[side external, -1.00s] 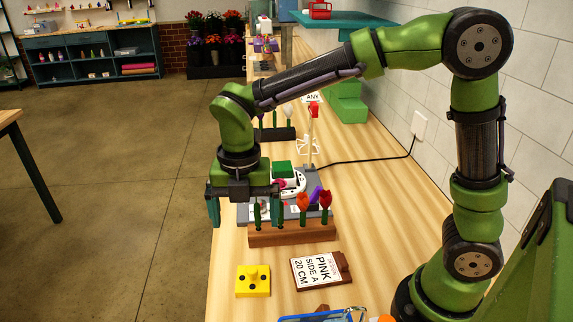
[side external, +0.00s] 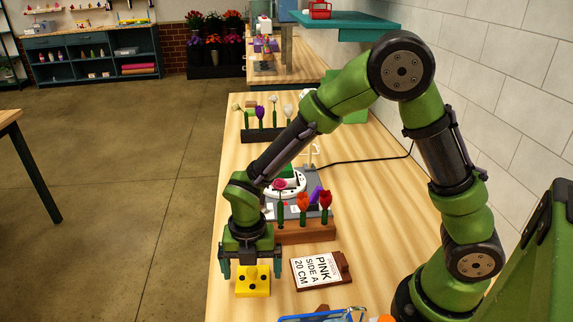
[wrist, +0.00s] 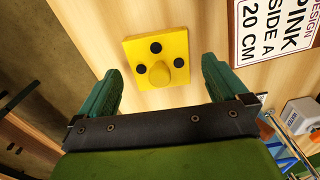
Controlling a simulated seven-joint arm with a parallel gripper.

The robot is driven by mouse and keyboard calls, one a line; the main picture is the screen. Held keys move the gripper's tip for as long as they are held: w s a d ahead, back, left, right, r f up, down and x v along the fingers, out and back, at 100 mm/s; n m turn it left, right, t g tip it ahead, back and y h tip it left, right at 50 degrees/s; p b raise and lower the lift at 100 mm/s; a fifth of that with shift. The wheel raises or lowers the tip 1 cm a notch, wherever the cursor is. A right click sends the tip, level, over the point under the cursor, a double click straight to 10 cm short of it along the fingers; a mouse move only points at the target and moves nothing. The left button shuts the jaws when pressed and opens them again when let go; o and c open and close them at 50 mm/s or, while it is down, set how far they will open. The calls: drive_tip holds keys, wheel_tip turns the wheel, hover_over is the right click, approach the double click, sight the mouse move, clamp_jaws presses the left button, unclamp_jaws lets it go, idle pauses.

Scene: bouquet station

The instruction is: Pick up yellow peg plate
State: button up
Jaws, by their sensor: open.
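The yellow peg plate (side external: 253,287) lies flat on the wooden table near its left edge. It is a square block with a round yellow peg and black dots on top, clearest in the wrist view (wrist: 158,57). My gripper (side external: 251,268) is above and just behind the plate in the side view, its two teal fingers spread wide. In the wrist view the open fingers (wrist: 162,78) point toward the plate, which sits between and just beyond their tips. Nothing is held. The gripper hides the plate's far edge in the side view.
A clipboard reading PINK SIDE A 20 CM (side external: 317,270) lies right of the plate. A wooden flower rack (side external: 307,232) stands behind, with a white round device (side external: 287,186) beyond it. A blue item (side external: 318,316) is at the front. The table's left edge is close.

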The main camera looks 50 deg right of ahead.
drive_tip(key=shift+f, duration=0.95)
drive_tip(key=shift+c, duration=0.3)
drive_tip(key=c, duration=0.8)
drive_tip(key=shift+r, duration=0.1)
